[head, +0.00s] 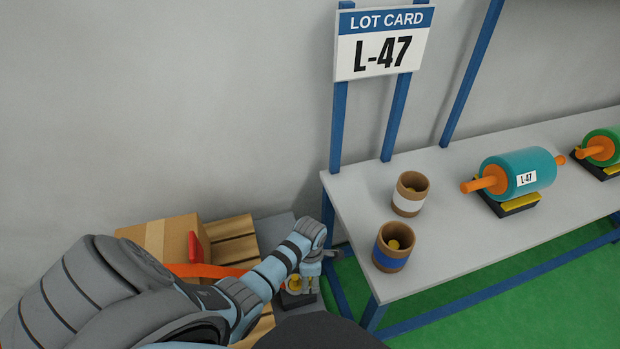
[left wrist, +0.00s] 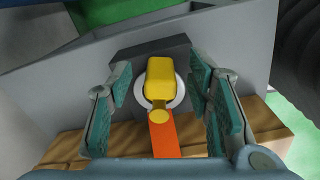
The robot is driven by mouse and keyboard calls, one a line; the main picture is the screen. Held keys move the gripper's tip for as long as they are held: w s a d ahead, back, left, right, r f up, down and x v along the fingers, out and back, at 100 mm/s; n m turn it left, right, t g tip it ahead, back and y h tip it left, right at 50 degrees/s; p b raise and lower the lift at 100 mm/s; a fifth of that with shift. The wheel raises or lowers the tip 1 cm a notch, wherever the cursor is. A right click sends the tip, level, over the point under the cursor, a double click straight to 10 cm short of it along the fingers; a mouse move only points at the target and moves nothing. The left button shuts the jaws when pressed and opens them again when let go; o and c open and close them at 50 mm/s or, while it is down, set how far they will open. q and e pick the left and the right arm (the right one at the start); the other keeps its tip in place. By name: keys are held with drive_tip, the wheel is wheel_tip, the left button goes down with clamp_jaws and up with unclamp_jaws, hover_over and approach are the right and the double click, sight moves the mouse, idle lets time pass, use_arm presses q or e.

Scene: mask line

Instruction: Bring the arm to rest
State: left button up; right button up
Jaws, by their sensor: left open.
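My left gripper (head: 312,270) is low beside the near left corner of the bench in the head view, at the end of my grey and light-blue arm. In the left wrist view its two teal-padded fingers (left wrist: 162,95) are apart, one on each side of a yellow piece with a rounded end (left wrist: 159,76). Gaps show between the fingers and that piece. An orange strap (left wrist: 163,140) runs from the yellow piece toward the camera. The yellow piece sits in a pale ring against a dark grey block (left wrist: 203,62). My right gripper is in neither view.
The grey bench (head: 450,225) holds two brown cups (head: 409,205) and a teal roller (head: 526,165) labelled L-47. A lot card (head: 385,50) stands on blue posts above its left end. A cardboard box (head: 160,236) and wooden slats (head: 232,232) lie beside my arm.

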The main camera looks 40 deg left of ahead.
use_arm(q)
wheel_tip(320, 180, up, 12)
idle(0.3)
